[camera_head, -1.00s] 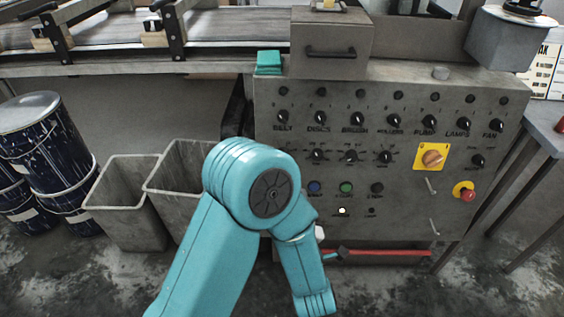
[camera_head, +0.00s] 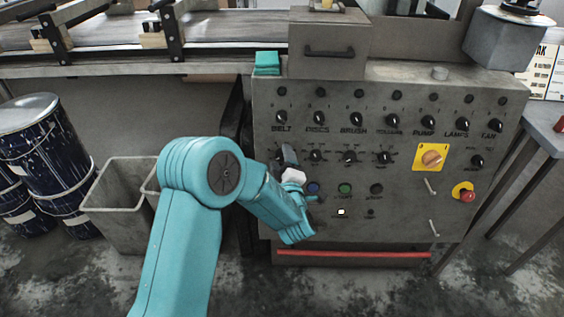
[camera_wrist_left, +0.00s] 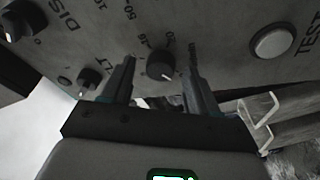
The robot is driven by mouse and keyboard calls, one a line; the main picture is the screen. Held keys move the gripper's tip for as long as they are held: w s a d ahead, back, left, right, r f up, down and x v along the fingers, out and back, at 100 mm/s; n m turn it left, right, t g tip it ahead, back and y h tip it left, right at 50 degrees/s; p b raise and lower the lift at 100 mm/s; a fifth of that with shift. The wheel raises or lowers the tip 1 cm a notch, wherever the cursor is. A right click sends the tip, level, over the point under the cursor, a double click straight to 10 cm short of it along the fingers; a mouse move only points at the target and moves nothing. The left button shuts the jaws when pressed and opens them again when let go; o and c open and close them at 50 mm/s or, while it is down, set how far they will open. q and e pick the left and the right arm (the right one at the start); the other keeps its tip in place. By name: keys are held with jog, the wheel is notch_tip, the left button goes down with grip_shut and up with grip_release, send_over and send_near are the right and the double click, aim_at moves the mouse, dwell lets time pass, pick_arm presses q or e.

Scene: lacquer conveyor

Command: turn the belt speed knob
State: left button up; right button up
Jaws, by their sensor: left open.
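The belt speed knob (camera_head: 316,156) is a small dark dial with a light pointer line, left-most in the panel's second row. In the left wrist view this knob (camera_wrist_left: 160,66) sits between the two finger lines, with scale numbers around it. My left gripper (camera_head: 303,177) is open at the panel's left side, its fingers to either side of the knob and pointing at the panel. The fingers (camera_wrist_left: 160,75) look apart from the knob; whether either touches it, I cannot tell. My right gripper is not in view.
The BELT switch (camera_head: 282,118) is above and left. A yellow-backed rotary switch (camera_head: 431,158) and red stop button (camera_head: 467,196) are farther right. A grey bin (camera_head: 120,205) stands left of my arm.

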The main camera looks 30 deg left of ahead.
pick_arm(q)
jog(key=shift+c, duration=0.3)
jog(key=c, duration=1)
jog(key=shift+f+m, duration=0.1)
jog(key=shift+m, duration=0.2)
